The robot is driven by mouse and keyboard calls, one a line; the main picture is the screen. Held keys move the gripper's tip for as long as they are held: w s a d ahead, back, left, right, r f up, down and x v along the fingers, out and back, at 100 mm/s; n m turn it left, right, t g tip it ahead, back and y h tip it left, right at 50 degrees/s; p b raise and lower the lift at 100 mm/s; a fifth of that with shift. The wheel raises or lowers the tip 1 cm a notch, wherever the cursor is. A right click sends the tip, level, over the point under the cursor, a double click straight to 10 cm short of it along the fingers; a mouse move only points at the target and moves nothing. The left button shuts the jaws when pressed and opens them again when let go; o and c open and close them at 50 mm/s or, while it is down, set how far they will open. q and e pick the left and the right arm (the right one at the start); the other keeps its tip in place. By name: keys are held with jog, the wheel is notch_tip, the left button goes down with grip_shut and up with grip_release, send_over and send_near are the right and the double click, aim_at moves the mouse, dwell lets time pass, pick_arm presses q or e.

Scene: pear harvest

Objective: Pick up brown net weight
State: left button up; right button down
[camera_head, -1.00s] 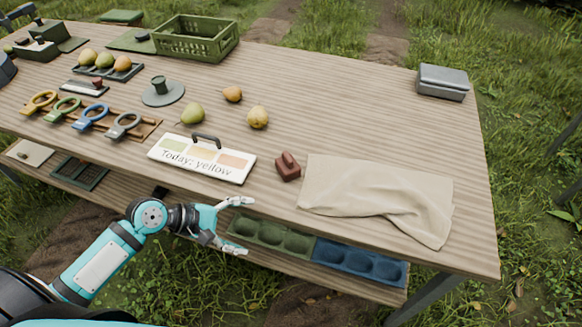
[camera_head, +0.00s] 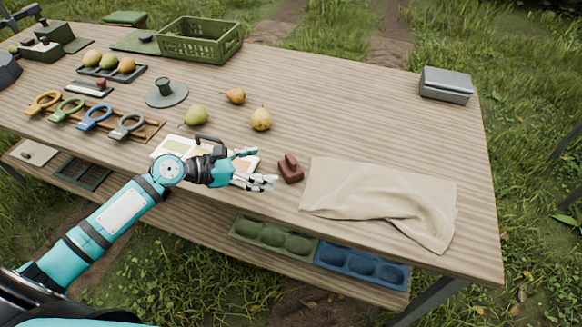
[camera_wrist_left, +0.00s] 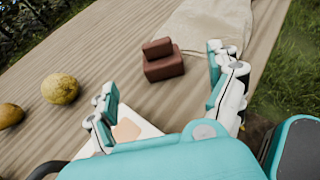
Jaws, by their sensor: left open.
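The brown net weight (camera_head: 290,169) is a small dark reddish-brown block with a raised grip, standing on the table just left of the beige cloth. It also shows in the left wrist view (camera_wrist_left: 163,64), beyond and between my fingertips. My left gripper (camera_head: 261,167) is open and empty, just left of the weight in the head view and over the right part of the sign. Its two fingers also show in the left wrist view (camera_wrist_left: 168,92), spread apart, with the weight not between the pads. My right gripper is not in view.
The beige cloth (camera_head: 370,190) lies right of the weight. The sign (camera_head: 172,148) is partly hidden under my left arm. Pears (camera_head: 261,119) lie behind. Ring tools (camera_head: 95,117) sit at left. Green (camera_head: 272,236) and blue (camera_head: 360,268) trays are on the lower shelf.

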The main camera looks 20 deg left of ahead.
aim_at(288, 165)
pick_arm(q)
jog(key=x, duration=0.4)
jog(key=shift+w+d+f, duration=0.1)
jog(key=shift+w+d, duration=0.15)
jog(key=shift+d, duration=0.05)
jog(key=x, duration=0.4)
jog(key=shift+w+d+f, duration=0.15)
jog(key=shift+w, duration=0.1)
